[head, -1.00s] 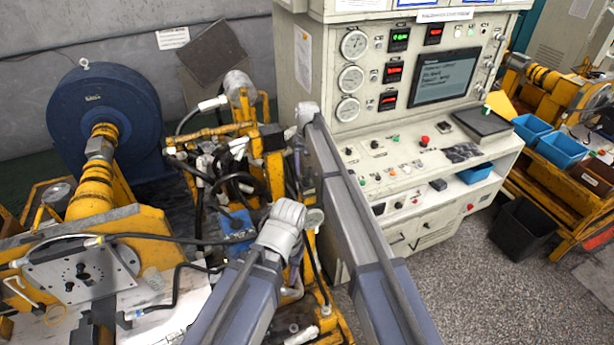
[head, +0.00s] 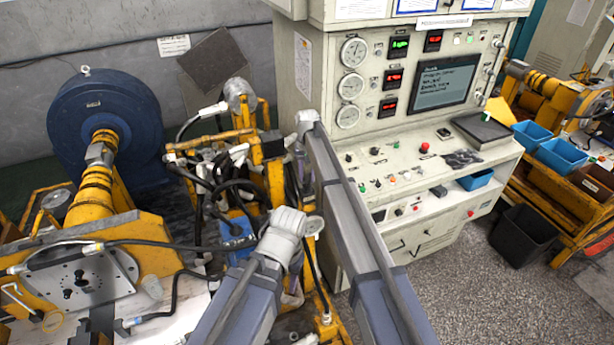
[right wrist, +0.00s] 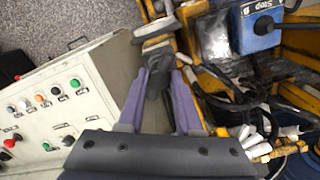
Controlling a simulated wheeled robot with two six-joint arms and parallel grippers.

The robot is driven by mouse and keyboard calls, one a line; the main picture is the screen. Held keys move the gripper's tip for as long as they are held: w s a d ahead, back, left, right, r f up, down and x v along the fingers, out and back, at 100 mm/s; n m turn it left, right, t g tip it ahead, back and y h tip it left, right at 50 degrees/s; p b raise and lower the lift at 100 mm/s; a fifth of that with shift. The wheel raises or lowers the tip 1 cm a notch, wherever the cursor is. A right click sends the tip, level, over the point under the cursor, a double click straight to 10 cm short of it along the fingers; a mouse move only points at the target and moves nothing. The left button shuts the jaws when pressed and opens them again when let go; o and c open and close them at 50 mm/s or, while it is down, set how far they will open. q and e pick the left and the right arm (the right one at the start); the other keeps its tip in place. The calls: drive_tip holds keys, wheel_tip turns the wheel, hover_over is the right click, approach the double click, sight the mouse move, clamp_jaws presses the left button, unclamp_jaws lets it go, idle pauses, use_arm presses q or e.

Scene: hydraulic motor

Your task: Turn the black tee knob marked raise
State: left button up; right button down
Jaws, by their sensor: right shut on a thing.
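My right gripper shows in the right wrist view (right wrist: 164,75). Its two purple fingers lean together at the tips, shut on a dark piece, taken as the black tee knob (right wrist: 156,83).
The beige control console (head: 430,215) stands right of my right arm. A yellow frame with hoses (head: 274,182) is close on the left. A blue box with a black knob, marked "Stop" in the wrist view (right wrist: 247,42), is nearby.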

drive_tip(key=shift+m, duration=0.3)
drive_tip(key=m, duration=0.3)
drive_tip(key=shift+m, duration=2)
drive_tip(key=c, duration=0.6)
unclamp_jaws()
drive_tip(key=shift+r, duration=0.1)
